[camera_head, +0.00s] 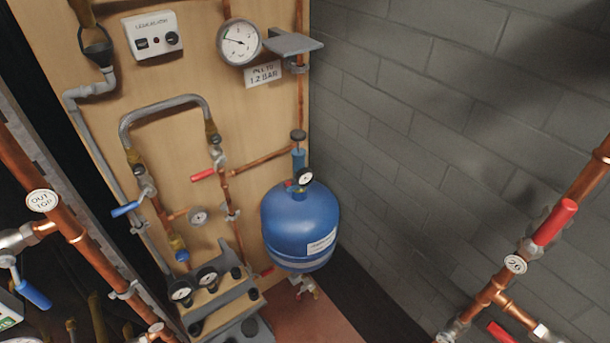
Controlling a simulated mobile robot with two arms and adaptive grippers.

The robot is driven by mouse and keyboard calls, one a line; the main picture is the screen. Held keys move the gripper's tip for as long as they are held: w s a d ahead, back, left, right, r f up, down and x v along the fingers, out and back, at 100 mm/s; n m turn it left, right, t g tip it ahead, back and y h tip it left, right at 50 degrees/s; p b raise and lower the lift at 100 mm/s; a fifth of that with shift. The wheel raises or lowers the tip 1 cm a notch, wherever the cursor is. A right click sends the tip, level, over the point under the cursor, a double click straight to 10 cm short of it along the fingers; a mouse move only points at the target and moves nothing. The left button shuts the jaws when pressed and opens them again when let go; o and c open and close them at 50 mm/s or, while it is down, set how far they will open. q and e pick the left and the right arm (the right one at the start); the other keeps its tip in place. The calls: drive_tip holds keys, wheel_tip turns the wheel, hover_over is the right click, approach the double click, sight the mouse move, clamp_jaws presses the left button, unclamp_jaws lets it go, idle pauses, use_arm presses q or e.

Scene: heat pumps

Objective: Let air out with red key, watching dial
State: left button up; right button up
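A round white dial (240,42) with a dark needle is mounted high on the wooden board. A white label (263,74) below it reads "1.2 BAR". A blue pressure vessel (300,228) hangs right of the board's lower part, with a small gauge (305,177) on its top. A small red part (288,184) shows beside that gauge, too small to identify. I cannot make out a red key for certain. A red lever handle (203,175) sits on a pipe valve on the board. Neither of my grippers is in view.
A grey bracket shelf (292,43) juts out beside the dial. Copper pipes with a red lever (555,222) stand at the right. Another copper pipe (72,235) and a blue lever (33,294) are at the left. A grey block wall (440,130) is behind.

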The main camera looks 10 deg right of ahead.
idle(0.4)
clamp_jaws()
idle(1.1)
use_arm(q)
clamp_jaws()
